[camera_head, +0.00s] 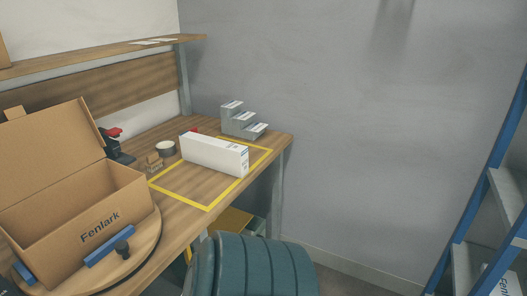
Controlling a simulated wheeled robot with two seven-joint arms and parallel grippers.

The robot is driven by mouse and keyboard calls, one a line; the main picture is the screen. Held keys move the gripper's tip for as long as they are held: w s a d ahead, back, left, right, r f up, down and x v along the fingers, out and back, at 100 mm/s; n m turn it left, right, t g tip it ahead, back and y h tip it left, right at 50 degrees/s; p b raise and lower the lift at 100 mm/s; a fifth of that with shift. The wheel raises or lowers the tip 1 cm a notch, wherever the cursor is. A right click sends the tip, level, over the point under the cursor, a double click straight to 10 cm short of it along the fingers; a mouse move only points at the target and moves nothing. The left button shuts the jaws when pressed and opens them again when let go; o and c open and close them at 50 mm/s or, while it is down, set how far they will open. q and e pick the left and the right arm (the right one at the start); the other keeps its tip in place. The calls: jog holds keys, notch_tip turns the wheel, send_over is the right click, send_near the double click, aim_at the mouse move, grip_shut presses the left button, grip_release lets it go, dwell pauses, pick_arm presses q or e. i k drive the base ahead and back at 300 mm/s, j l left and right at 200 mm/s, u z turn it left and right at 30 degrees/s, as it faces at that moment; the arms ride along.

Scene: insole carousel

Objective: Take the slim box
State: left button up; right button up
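A slim white box (213,156) lies on its long side on the wooden workbench. It stands inside a yellow taped outline (208,208), toward its back edge. Small print shows on its right end. Neither of my grippers is in the head view, so whether they are open or shut does not show.
An open cardboard box (125,203) marked Fenlark sits on a round wooden turntable (148,243) at the left. A tape roll (166,148) and a grey stepped holder (241,122) stand near the slim box. A teal ribbed object (255,268) is in front; a blue rack (491,155) is right.

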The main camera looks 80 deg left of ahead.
aim_at(223, 156)
jog(key=u, duration=3)
jog(key=i+l, duration=0.1)
jog(key=l+z, duration=0.05)
